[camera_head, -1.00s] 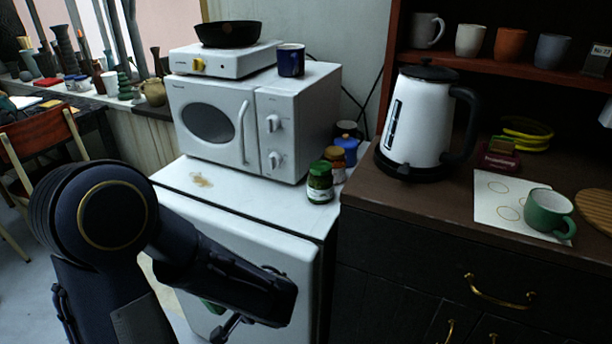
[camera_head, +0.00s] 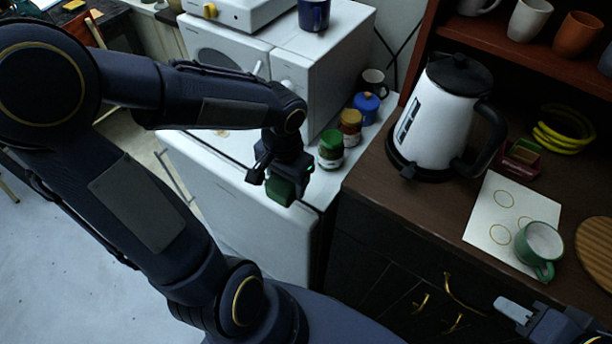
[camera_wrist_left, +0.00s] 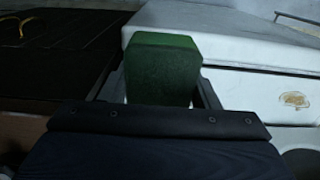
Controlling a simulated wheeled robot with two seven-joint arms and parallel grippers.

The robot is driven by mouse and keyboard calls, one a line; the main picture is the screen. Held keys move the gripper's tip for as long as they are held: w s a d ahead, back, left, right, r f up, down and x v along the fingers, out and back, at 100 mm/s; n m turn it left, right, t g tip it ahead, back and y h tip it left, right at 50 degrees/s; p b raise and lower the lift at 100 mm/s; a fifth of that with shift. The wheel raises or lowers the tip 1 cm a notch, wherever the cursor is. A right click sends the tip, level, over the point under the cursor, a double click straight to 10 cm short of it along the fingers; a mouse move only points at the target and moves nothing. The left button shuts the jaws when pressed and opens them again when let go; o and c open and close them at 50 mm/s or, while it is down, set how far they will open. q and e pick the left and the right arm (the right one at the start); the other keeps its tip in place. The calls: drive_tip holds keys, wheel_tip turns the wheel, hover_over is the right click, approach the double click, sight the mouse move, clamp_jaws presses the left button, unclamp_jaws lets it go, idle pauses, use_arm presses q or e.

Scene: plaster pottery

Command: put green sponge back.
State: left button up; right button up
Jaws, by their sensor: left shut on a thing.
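The green sponge (camera_head: 281,189) is a small dark green block between the fingers of my left gripper (camera_head: 280,176). It hangs in front of the white cabinet's top edge, apart from the surfaces. In the left wrist view the sponge (camera_wrist_left: 163,68) stands out between the two fingers, which are shut on it.
A white kettle (camera_head: 437,115) stands on the brown counter, with a white sheet (camera_head: 490,222), a green mug (camera_head: 538,249) and yellow rings (camera_head: 560,130). Jars, including a green one (camera_head: 330,150), stand beside the microwave (camera_head: 315,75). Floor is open at lower left.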

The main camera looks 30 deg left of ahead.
use_arm(q)
drive_tip(key=w+f, duration=0.6)
drive_tip(key=w, duration=0.1)
drive_tip(key=shift+a+f+p, duration=0.1)
drive_tip(key=shift+p, duration=0.2)
drive_tip(key=shift+w+f, duration=0.45)
drive_tip(key=shift+f, duration=1.65)
drive_tip(key=o, duration=0.8)
drive_tip(key=shift+c, duration=0.2)
drive_tip(key=shift+r, duration=0.1)
wheel_tip(320, 180, up, 12)
drive_tip(key=s+r, duration=0.2)
drive_tip(key=s+r+t, duration=0.1)
drive_tip(key=s, duration=0.1)
drive_tip(key=s+r+n+t+h, duration=0.1)
drive_tip(key=s+r, duration=0.1)
drive_tip(key=s, duration=0.1)
drive_tip(key=shift+r, duration=0.35)
drive_tip(key=s+d+r+n+t+h, duration=0.1)
drive_tip(key=s+d+r+t+h, duration=0.1)
drive_tip(key=s, duration=0.7)
drive_tip(key=shift+s+d+n+t+h, duration=0.15)
drive_tip(key=shift+d+n+t+h, duration=0.2)
drive_tip(key=shift+d+t, duration=0.6)
